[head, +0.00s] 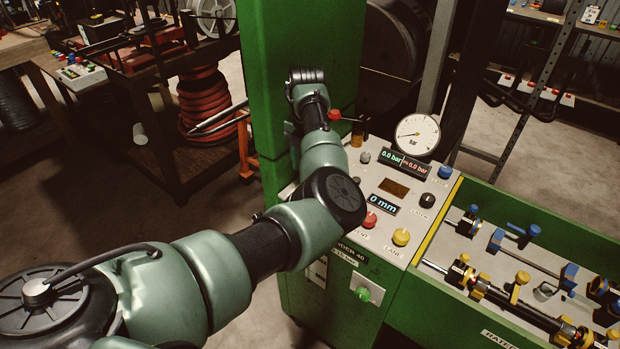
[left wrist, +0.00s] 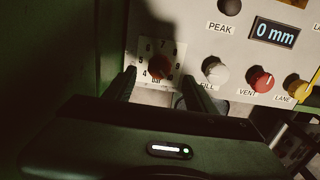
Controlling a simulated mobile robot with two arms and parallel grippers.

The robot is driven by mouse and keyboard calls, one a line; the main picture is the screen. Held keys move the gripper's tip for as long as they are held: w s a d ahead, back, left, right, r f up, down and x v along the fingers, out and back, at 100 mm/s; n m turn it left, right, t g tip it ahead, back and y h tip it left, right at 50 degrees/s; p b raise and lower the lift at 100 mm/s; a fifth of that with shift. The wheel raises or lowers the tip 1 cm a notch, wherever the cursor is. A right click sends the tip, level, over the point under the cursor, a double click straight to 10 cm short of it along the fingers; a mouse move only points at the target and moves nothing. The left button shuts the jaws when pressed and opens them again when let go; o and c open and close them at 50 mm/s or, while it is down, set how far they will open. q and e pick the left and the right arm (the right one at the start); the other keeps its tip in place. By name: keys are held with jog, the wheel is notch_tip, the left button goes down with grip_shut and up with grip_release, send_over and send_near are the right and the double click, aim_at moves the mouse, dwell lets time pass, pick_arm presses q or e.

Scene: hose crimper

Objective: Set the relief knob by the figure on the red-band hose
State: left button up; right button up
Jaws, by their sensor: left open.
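A dark reddish knob (left wrist: 159,67) sits on a pale square dial plate (left wrist: 150,47) with figures around it, in the left wrist view. It is probably the relief knob; its pointer is too dark to read. My left gripper (left wrist: 157,75) is open, one finger on each side of the knob, with gaps visible between fingers and knob. In the head view my left arm covers that corner of the panel and the fingers are hidden. Fittings with blue and yellow parts lie in the green tray (head: 406,310); I cannot make out a red-band hose or its figure. My right gripper is not in view.
The control panel (head: 395,158) carries a gauge (head: 417,134), a 0 mm display (head: 383,204), a red vent knob (head: 370,220), a yellow lane knob (head: 401,237) and a blue knob (head: 445,172). The grey fill knob (left wrist: 215,70) is close right of my fingers. A green column (head: 295,40) rises behind.

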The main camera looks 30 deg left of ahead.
pick_arm(q)
notch_tip(320, 180, down, 6)
jog(key=shift+s+r+p, duration=0.1)
jog(key=shift+p, duration=0.5)
grip_shut()
